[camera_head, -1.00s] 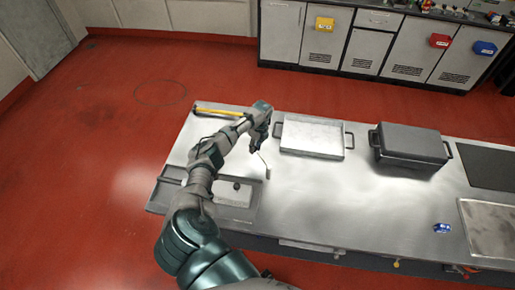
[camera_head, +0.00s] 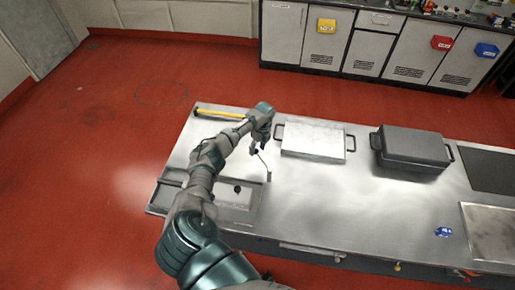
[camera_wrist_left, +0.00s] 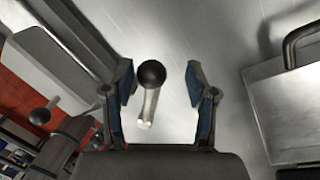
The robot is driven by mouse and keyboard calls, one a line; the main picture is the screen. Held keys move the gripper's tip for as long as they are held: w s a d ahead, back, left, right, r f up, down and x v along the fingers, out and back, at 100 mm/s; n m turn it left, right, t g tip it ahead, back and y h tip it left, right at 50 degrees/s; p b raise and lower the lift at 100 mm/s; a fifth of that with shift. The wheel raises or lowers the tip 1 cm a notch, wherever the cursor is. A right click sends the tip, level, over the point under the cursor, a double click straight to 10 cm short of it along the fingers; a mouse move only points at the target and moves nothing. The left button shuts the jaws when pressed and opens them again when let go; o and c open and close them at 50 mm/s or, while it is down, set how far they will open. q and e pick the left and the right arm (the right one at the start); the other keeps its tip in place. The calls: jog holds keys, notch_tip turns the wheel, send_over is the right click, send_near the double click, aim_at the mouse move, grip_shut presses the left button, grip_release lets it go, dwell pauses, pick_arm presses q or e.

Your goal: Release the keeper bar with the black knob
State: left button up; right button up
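A black round knob (camera_wrist_left: 152,74) on a pale metal bar (camera_wrist_left: 147,108) stands between the fingers in the left wrist view. My left gripper (camera_wrist_left: 158,92) is open around the knob, with a gap on each side and neither finger touching it. In the head view my left gripper (camera_head: 258,140) is low over the steel counter, left of the tray, beside a thin bent rod (camera_head: 265,163). How the bar is fixed is hidden. A second dark knob (camera_wrist_left: 40,116) on a short rod shows at the left of the wrist view. My right gripper is not in view.
A shallow metal tray (camera_head: 312,141) with side handles lies just right of my gripper. A dark lidded box (camera_head: 412,146) stands further right. A yellow bar (camera_head: 218,113) lies behind my left arm. A sunken basin (camera_head: 232,213) is in front. The counter's middle (camera_head: 335,200) is clear.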

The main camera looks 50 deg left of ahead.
pick_arm(q)
notch_tip(320, 180, up, 12)
jog(key=w, duration=0.2)
jog(key=shift+w+f, duration=0.2)
dwell(0.6)
